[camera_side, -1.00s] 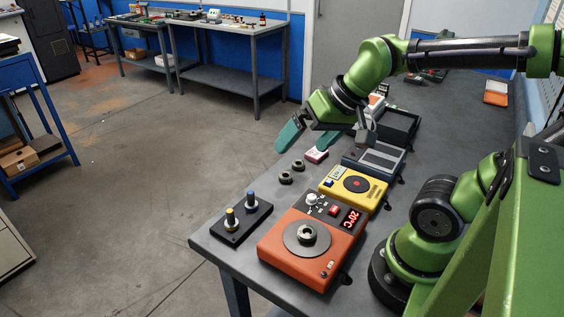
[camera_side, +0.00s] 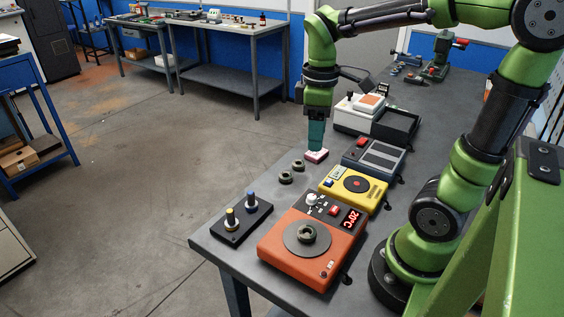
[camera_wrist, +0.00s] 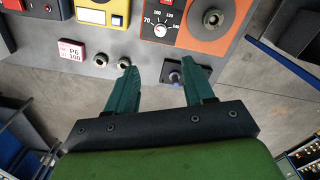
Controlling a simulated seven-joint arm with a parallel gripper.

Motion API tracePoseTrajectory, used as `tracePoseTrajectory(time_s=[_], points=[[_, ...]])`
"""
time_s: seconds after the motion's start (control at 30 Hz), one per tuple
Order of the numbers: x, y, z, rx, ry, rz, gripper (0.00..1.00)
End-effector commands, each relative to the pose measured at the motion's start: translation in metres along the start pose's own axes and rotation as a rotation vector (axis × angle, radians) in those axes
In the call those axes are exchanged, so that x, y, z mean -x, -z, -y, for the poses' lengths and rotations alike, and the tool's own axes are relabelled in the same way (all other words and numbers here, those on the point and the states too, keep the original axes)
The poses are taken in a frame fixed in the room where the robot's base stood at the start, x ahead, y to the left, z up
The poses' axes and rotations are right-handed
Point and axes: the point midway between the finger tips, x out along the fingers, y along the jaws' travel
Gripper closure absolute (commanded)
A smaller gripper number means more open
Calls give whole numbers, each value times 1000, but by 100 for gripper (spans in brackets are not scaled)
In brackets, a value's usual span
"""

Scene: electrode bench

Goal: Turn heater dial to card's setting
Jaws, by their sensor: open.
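The orange heater (camera_side: 285,260) stands at the near end of the bench, with a round hotplate and a red display reading 20°C. Its white dial (camera_side: 312,199) is on the dark panel behind the hotplate. In the wrist view the heater (camera_wrist: 205,43) is at upper right and the dial (camera_wrist: 160,30) has numbers around it; its pointer is too small to read surely. The pink-edged card (camera_side: 316,156) lies farther back; in the wrist view the card (camera_wrist: 72,51) reads P6 100. My gripper (camera_side: 316,149) points down above the card's area, open and empty; its fingers (camera_wrist: 160,70) show apart.
A yellow device (camera_side: 352,187) and a grey device (camera_side: 374,158) stand behind the heater. A black block (camera_side: 240,222) with yellow and blue posts is left of the heater. A black tray (camera_side: 396,128) is farther back.

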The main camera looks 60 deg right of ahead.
Motion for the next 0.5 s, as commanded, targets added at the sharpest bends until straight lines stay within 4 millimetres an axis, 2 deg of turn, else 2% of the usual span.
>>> tracePoseTrajectory(time_s=[0.17, 0.5], points=[[-21, 0, 1, 8, 3, 3, 47], [-95, 0, 1, 6, 5, 4, 47]])
